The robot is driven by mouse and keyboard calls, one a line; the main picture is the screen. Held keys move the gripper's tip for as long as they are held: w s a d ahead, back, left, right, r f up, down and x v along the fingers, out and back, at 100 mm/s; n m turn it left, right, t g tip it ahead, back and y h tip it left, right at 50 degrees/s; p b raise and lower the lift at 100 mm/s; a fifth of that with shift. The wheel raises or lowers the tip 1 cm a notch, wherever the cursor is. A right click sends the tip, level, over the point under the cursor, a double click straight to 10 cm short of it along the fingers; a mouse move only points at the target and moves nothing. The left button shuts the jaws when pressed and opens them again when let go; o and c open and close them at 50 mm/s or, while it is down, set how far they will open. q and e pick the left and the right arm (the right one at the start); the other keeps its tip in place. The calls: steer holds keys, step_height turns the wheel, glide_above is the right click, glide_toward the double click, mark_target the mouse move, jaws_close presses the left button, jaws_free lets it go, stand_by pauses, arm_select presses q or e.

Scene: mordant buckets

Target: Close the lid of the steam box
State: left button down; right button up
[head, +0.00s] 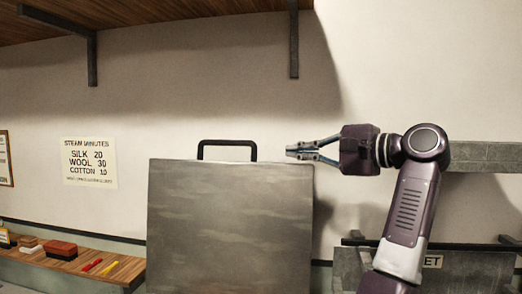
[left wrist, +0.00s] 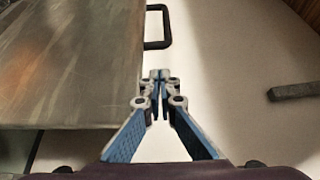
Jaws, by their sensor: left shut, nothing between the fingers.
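The grey metal lid (head: 230,225) of the steam box stands raised, its broad face toward me. A black handle (head: 227,149) rises from its top edge. The box body is below the picture. My left gripper (head: 290,150) is shut and empty, pointing left, near the lid's top right corner and to the right of the handle. I cannot tell whether it touches the lid. In the left wrist view, the shut fingertips (left wrist: 158,75) are beside the lid (left wrist: 70,65), with the handle (left wrist: 158,28) beyond them. My right gripper is not in view.
A wooden shelf (head: 120,14) with dark brackets hangs above. A bench (head: 125,270) at the lower left holds a red-brown block (head: 61,249) and small coloured sticks. A grey labelled container (head: 465,272) is at the lower right. A steam-minutes sign (head: 89,163) is on the wall.

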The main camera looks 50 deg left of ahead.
mark_target(280, 168)
arm_select(q)
steer(key=shift+a+r, duration=0.1)
steer(key=shift+a, duration=0.25)
steer(key=shift+s+a+r+p, duration=0.1)
steer(key=shift+a+p, duration=0.1)
steer(key=shift+p, duration=0.1)
steer(key=a, duration=0.1)
steer(key=s+a+p, duration=0.1)
steer(key=a+p, duration=0.1)
steer(key=shift+s+r, duration=0.2)
steer(key=shift+s, duration=0.05)
steer(key=a, duration=0.2)
steer(key=a+p, duration=0.1)
steer(key=shift+s+a+f, duration=0.1)
steer(key=shift+a+f, duration=0.1)
steer(key=shift+f, duration=0.1)
steer(key=shift+s+a+f, duration=0.1)
steer(key=shift+a+f, duration=0.1)
steer(key=shift+a, duration=0.45)
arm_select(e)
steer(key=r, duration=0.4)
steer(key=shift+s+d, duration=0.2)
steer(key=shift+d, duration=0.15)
